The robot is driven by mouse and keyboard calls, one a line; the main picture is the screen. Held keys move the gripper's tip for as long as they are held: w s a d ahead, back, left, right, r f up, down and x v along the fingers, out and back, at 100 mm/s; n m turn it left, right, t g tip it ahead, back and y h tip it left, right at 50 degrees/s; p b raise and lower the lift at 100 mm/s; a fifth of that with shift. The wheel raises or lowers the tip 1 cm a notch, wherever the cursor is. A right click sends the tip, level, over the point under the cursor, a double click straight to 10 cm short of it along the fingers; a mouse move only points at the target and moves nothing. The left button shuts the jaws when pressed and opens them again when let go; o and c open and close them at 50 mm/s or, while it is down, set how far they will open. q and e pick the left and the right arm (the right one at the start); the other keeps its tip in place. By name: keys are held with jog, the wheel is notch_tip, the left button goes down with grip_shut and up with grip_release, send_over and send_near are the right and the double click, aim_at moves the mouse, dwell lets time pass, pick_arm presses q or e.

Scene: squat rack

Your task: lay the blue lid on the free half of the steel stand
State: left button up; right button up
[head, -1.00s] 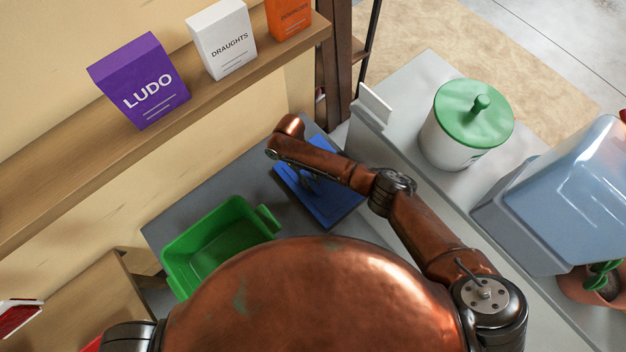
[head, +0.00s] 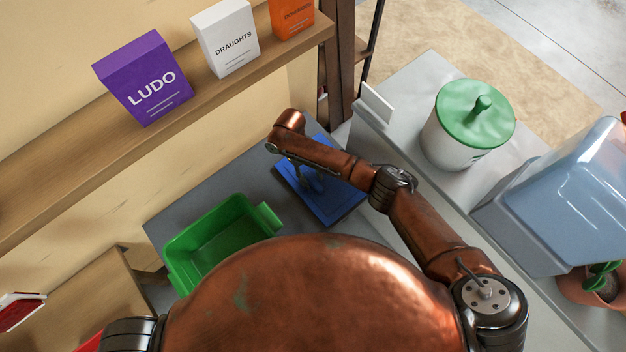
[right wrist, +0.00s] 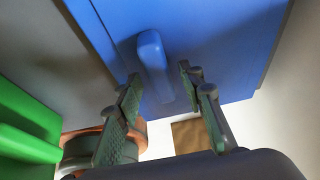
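The blue lid (head: 334,205) lies flat over the right part of the grey steel stand (head: 188,220), beside the green bin. In the right wrist view the lid (right wrist: 225,40) fills the upper middle, with its upright blue handle (right wrist: 152,58) facing me. My right gripper (right wrist: 160,90) is open, with one finger on each side of the handle and gaps showing between. In the head view my right forearm hides part of the lid and most of the gripper. My left gripper is not in view.
The green bin (head: 180,250) stands on the stand's left half; it also shows in the right wrist view (right wrist: 25,125). A pale counter (head: 405,120) with a green-lidded pot (head: 455,140) lies to the right. A shelf (head: 90,150) with game boxes runs along the wall.

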jog(key=p+v, duration=0.1)
jog(key=v, duration=0.9)
jog(key=shift+r, duration=0.25)
